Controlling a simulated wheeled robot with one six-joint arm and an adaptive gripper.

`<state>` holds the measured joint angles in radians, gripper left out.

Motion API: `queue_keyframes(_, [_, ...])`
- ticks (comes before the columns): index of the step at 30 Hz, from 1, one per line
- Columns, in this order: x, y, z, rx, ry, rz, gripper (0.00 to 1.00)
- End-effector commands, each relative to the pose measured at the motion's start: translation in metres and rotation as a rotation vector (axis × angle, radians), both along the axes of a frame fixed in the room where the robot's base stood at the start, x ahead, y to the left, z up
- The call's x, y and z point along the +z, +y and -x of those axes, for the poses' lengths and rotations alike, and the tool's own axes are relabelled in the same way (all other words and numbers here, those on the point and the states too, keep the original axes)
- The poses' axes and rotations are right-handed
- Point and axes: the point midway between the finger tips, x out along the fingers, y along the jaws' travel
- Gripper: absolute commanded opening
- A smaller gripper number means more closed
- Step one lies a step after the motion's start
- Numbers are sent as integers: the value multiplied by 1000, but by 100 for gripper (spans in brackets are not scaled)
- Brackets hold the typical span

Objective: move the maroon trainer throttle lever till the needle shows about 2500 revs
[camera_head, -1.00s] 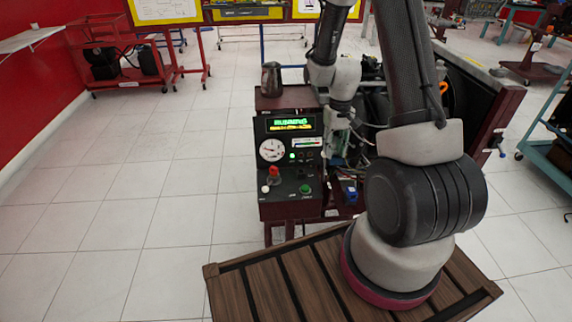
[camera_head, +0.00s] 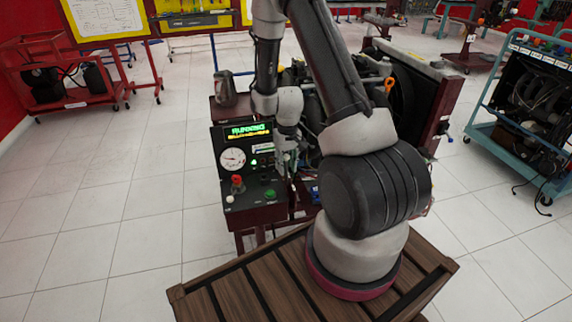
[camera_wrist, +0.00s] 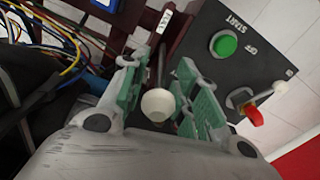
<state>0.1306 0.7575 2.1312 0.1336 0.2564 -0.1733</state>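The maroon trainer has a black console (camera_head: 245,165) with a lit green display reading RUNNING. Its round white gauge (camera_head: 232,159) faces me, but the needle's value is too small to read. In the wrist view a lever with a white ball knob (camera_wrist: 158,105) on a thin metal rod stands between my fingers. My gripper (camera_wrist: 160,95) is open, with green pads on both sides of the knob and visible gaps. In the head view my gripper (camera_head: 289,165) is at the console's right side, where the lever cannot be made out.
A green START button (camera_wrist: 225,45), a red knob (camera_wrist: 252,112) and another white knob (camera_wrist: 280,87) sit on the console top. Coloured wires (camera_wrist: 70,45) run beside my left finger. A dark jug (camera_head: 225,88) stands behind the display. Floor left of the console is clear.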

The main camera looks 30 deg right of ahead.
Motion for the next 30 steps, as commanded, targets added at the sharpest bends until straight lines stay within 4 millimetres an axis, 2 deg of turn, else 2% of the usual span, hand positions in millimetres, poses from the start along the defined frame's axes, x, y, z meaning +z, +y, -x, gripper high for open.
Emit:
queue_keyframes(2, [0,0,0,0,0,0,28])
queue_keyframes(6, [0,0,0,0,0,0,3])
queue_keyframes(7, [0,0,0,0,0,0,0])
queue_keyframes(23, [3,-1,-3,-1,-13,2,0])
queue_keyframes(30, [4,1,-2,0,-73,16,0])
